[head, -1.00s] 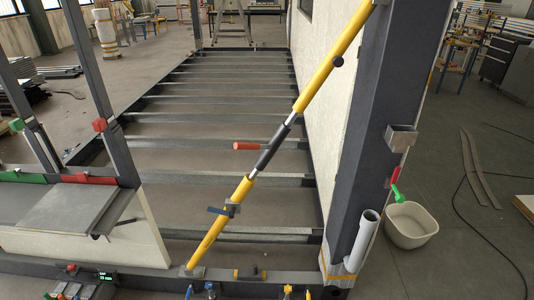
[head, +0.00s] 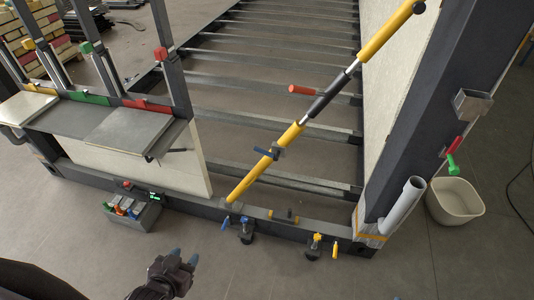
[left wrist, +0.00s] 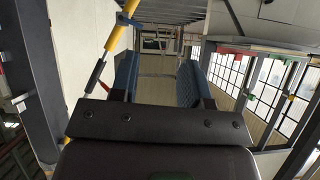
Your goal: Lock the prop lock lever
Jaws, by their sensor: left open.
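The yellow prop (head: 327,92) slants from the frame's bottom rail up to the dark post, with a black sleeve at its middle. A red-handled lever (head: 303,89) sticks out left from near the sleeve. A small dark blue lever (head: 268,152) sits on a clamp lower down the yellow tube; I cannot tell which of these is the lock lever. My left gripper (head: 184,258) is at the bottom, in front of the rail and apart from the prop. In the left wrist view its blue-padded fingers (left wrist: 158,82) are open and empty; the prop (left wrist: 112,40) shows at upper left.
A bottom rail (head: 310,231) with blue and yellow clamps crosses between gripper and prop. A grey box with colored handles (head: 131,214) stands at left. A grey shelf (head: 130,129) juts out above it. A white basin (head: 455,201) is at right. The front floor is clear.

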